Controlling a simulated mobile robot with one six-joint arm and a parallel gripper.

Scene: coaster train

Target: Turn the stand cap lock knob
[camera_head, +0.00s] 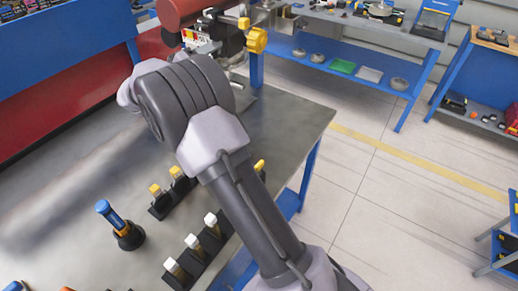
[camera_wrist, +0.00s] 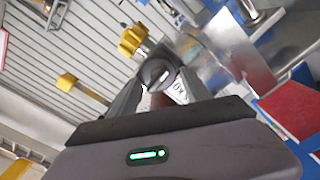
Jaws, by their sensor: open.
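In the head view, a stand assembly with a red cylinder (camera_head: 188,10) stands at the far end of the grey bench. A yellow lobed knob (camera_head: 257,40) sticks out on its right, with a smaller yellow part (camera_head: 243,23) above. The wrist view shows a yellow lobed knob (camera_wrist: 132,40) and a yellow-ended rod (camera_wrist: 67,82) to the left. My gripper (camera_wrist: 160,88) is open, and a dark round part with a pale bar (camera_wrist: 160,73) shows between or just beyond its fingers. Contact is unclear. Which part is the cap lock knob is unclear. My arm hides the gripper in the head view.
On the bench (camera_head: 290,110) stand a blue-handled tool (camera_head: 112,220) and black holders with yellow-topped (camera_head: 178,173) and white-topped (camera_head: 211,220) pieces. A blue shelf unit (camera_head: 340,62) is behind. Open floor (camera_head: 390,180) lies to the right.

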